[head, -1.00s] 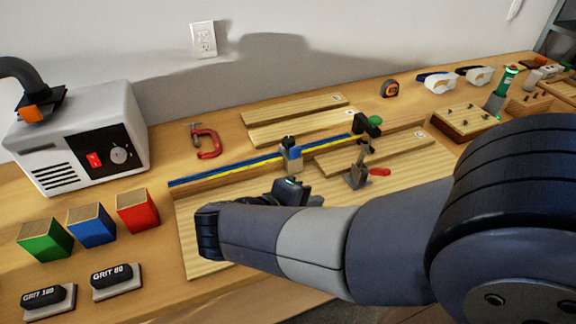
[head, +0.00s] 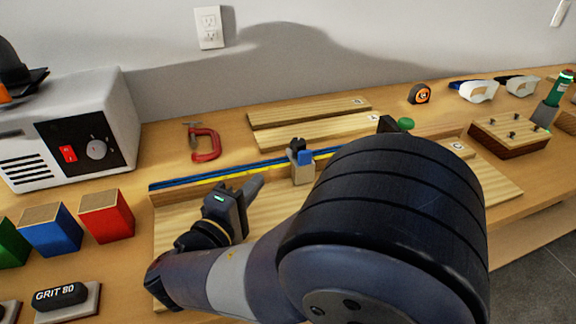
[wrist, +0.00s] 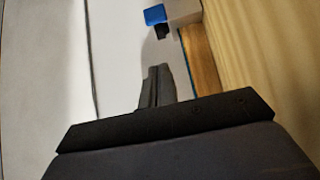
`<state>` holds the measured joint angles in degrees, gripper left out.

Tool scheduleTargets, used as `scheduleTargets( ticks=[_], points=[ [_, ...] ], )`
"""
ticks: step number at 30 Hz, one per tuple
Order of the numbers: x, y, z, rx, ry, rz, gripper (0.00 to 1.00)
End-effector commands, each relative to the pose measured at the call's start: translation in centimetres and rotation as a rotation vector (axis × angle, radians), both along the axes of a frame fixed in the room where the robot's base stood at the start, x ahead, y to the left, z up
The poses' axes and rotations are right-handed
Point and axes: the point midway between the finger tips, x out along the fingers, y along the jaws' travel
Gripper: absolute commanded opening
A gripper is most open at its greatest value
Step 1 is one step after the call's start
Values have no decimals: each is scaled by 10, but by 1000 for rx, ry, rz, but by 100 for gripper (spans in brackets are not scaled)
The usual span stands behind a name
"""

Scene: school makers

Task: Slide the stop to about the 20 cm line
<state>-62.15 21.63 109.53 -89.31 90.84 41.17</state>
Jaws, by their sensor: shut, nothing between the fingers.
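The stop (head: 301,165) is a grey block with a blue part and a black knob. It sits on the long fence with the blue and yellow scale (head: 205,180), right of the scale's middle. The scale's marks are too small to read. My gripper (head: 257,184) is shut and empty, in front of the fence and left of the stop, with its fingers pointing toward it, apart from it. In the wrist view the shut fingers (wrist: 155,86) show below the stop's blue part (wrist: 154,14), with a gap between. My arm hides the fence's right end.
A red clamp (head: 204,143) and two loose boards (head: 310,108) lie behind the fence. A grey machine (head: 65,125) and coloured blocks (head: 107,217) stand at left. A wooden block with pegs (head: 509,137) is at right. Bare bench lies between clamp and fence.

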Motion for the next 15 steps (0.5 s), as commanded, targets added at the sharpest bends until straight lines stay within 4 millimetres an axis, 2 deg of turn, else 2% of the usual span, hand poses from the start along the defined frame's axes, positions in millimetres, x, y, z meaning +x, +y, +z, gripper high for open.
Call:
scheduleTargets(
  ticks=[9,15],
  points=[
    [49,-29,-1,0,1,-5,0],
    [57,-55,0,0,1,-3,0]
  ],
)
